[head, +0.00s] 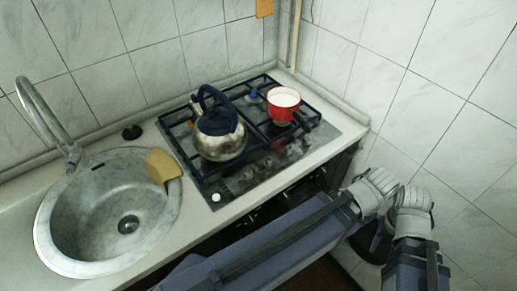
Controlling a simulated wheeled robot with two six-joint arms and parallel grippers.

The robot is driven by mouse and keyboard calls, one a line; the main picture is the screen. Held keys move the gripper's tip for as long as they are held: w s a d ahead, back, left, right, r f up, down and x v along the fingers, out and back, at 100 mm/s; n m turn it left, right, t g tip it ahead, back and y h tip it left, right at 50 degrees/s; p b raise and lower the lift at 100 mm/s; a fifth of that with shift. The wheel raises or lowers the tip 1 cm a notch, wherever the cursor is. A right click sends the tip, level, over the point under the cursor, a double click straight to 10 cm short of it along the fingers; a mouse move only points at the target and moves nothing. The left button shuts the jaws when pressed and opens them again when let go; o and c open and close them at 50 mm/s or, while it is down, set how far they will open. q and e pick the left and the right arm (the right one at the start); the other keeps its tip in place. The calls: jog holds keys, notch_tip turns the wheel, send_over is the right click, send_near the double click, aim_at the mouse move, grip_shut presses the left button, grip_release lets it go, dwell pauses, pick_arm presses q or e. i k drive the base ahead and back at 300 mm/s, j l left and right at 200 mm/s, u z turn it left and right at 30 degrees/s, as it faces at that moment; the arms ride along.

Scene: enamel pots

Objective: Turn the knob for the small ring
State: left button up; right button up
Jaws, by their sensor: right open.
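The gas stove (328,132) has dark grates and a row of small knobs (268,162) along its front strip. The knobs are small and blurred, and I cannot tell how any is turned or which serves the small ring. A white round spot (215,197) shows at the strip's left end. A steel kettle (220,144) with a dark blue lid and handle stands on the left grate. A red pot (281,113) with white inside stands on the right. My right gripper is open at the lower right, clear of the knobs; its fingertips are hard to make out.
A round sink (60,228) is set in the counter (110,284) at left. A yellow cloth or sponge (163,166) lies on its rim, and a black round piece (132,132) sits behind. The tiled wall (455,110) closes off the right.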

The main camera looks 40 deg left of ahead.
aim_at(289, 153)
jog(key=u, duration=1.05)
